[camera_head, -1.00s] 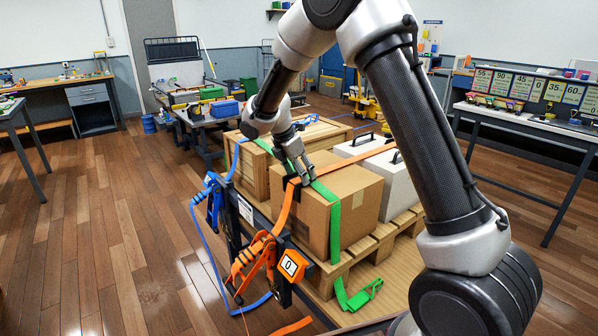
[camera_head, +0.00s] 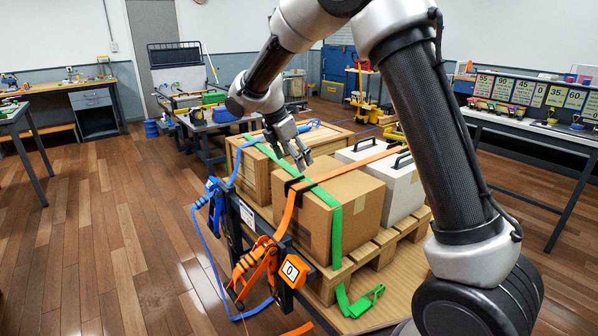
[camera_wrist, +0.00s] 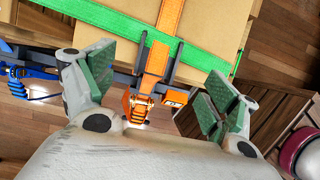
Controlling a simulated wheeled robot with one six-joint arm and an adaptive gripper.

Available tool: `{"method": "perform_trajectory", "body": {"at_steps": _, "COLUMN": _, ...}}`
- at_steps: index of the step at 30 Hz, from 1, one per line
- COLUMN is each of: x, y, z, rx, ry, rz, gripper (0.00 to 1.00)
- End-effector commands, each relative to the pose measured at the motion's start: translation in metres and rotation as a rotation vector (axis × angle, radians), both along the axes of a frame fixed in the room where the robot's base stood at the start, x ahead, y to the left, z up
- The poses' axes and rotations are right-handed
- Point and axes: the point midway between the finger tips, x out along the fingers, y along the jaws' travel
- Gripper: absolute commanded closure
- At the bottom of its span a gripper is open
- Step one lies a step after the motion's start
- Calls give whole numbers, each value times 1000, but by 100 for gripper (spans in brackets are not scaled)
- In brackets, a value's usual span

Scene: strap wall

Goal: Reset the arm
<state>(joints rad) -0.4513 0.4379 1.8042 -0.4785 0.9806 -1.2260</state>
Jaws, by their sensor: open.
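My gripper (camera_head: 302,160) is open and empty above the cardboard box (camera_head: 345,205), apart from it as far as the head view shows. In the wrist view my gripper (camera_wrist: 168,85) spreads its two green-padded fingers wide, with nothing between the pads. An orange strap (camera_head: 330,176) runs over the box and down its near left side to an orange ratchet (camera_head: 258,262). A green strap (camera_head: 336,230) crosses the box and hangs down its front. The orange ratchet also shows between the fingers in the wrist view (camera_wrist: 152,75).
A wooden crate (camera_head: 258,180) and grey cases (camera_head: 403,190) stand beside the box on a pallet (camera_head: 385,240). A blue ratchet (camera_head: 213,195) with a hanging blue strap is on the left rail. An orange tag (camera_head: 293,270) reads 0. The floor at left is clear.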

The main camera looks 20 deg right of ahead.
Motion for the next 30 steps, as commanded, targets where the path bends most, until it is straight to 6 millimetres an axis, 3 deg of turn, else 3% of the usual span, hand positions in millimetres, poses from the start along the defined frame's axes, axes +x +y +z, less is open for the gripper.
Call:
{"method": "perform_trajectory", "body": {"at_steps": 6, "x": -5, "y": 12, "z": 32, "rx": 0, "ry": -1, "rz": 0, "gripper": 13}}
{"method": "perform_trajectory", "body": {"at_steps": 11, "x": -6, "y": 15, "z": 39, "rx": 10, "ry": -23, "rz": -58, "gripper": 13}}
{"method": "perform_trajectory", "body": {"at_steps": 14, "x": -9, "y": 17, "z": 35, "rx": 41, "ry": -61, "rz": -182, "gripper": 13}}
{"method": "perform_trajectory", "body": {"at_steps": 19, "x": -54, "y": 8, "z": 7, "rx": 100, "ry": -81, "rz": -515, "gripper": 13}}
{"method": "perform_trajectory", "body": {"at_steps": 30, "x": -190, "y": -74, "z": 48, "rx": 312, "ry": -212, "rz": -1284, "gripper": 13}}
